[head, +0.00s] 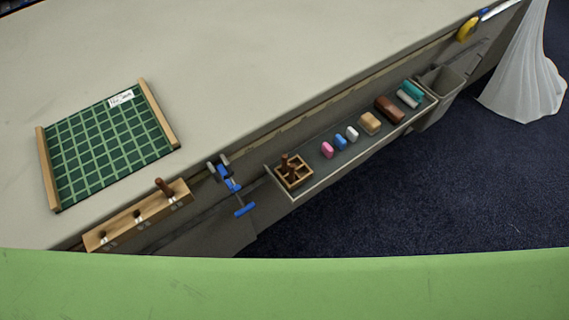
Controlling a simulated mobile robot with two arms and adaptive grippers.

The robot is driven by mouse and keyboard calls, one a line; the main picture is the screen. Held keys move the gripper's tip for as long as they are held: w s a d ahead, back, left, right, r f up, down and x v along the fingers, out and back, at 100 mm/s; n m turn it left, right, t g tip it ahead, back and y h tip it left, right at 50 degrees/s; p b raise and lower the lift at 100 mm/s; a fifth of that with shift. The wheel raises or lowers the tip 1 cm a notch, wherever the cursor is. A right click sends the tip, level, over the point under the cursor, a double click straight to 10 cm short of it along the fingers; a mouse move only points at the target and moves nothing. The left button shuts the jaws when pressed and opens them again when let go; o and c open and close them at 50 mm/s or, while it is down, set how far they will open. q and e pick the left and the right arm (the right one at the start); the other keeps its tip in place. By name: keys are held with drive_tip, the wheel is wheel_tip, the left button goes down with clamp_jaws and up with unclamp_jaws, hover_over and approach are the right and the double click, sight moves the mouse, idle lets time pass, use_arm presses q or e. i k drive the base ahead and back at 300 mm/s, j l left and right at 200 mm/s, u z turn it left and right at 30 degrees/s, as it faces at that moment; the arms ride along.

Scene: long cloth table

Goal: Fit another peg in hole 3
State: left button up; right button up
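A long wooden block (122,232) with holes is fixed along the table's near edge at the lower left. A dark brown peg (163,186) stands tilted in the picture at its right end. Two dark holes show at the middle and left of the block, with small white labels whose numbers are too small to read. A small wooden box with compartments (304,180) sits at the left end of the grey tray, and brown pegs (285,162) stand in it; their exact count is unclear. Neither of my grippers is in view.
The grey tray (352,158) along the table front also holds several coloured blocks. A blue clamp (231,185) sits between block and tray. A green gridded board (108,146) lies on the table (260,60). A grey bin (446,90) hangs at the right.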

sight(109, 236)
drive_tip(key=j+u, duration=0.1)
drive_tip(key=u, duration=0.3)
drive_tip(key=k+j+u, duration=0.15)
drive_tip(key=u, duration=0.25)
drive_tip(key=j+u, duration=0.1)
drive_tip(key=u, duration=0.3)
